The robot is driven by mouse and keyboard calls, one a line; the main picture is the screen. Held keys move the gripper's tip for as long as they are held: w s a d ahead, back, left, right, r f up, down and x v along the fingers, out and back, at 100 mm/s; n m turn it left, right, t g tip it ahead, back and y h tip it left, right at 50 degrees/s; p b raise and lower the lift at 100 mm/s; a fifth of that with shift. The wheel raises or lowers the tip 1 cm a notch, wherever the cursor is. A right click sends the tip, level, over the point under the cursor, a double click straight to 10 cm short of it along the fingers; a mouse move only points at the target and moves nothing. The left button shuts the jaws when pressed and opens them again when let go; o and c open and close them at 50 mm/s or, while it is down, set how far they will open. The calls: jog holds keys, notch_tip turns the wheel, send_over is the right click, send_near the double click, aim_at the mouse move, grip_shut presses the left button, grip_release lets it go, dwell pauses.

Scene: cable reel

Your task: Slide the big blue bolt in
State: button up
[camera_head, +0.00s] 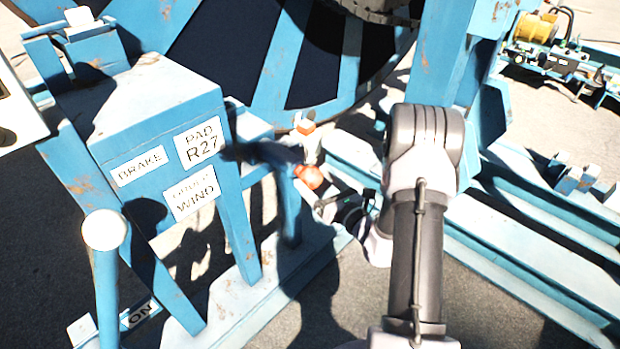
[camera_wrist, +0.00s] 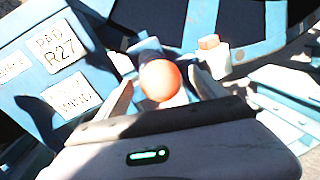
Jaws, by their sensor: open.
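A round orange knob (camera_wrist: 160,80) sits between the two pale fingers of my gripper (camera_wrist: 163,88) in the wrist view. The fingers are open, one on each side of it, and I cannot tell whether either touches it. A blue part (camera_wrist: 147,48) shows just behind the knob; the bolt's shaft is mostly hidden. In the head view the orange knob (camera_head: 308,176) is beside the blue frame, with my gripper (camera_head: 322,193) close at its lower right, partly in shadow.
A smaller orange block (camera_wrist: 208,42) on a white piece stands beyond the knob; it also shows in the head view (camera_head: 305,127). The blue brake housing (camera_head: 150,110) with white labels is at left. The large reel (camera_head: 300,60) is behind. Blue rails (camera_head: 520,240) run at right.

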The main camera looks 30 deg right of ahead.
jog(key=shift+w+a, duration=0.15)
jog(key=shift+w, duration=0.6)
jog(key=shift+w+a, duration=0.1)
jog(key=shift+w, duration=0.65)
grip_shut()
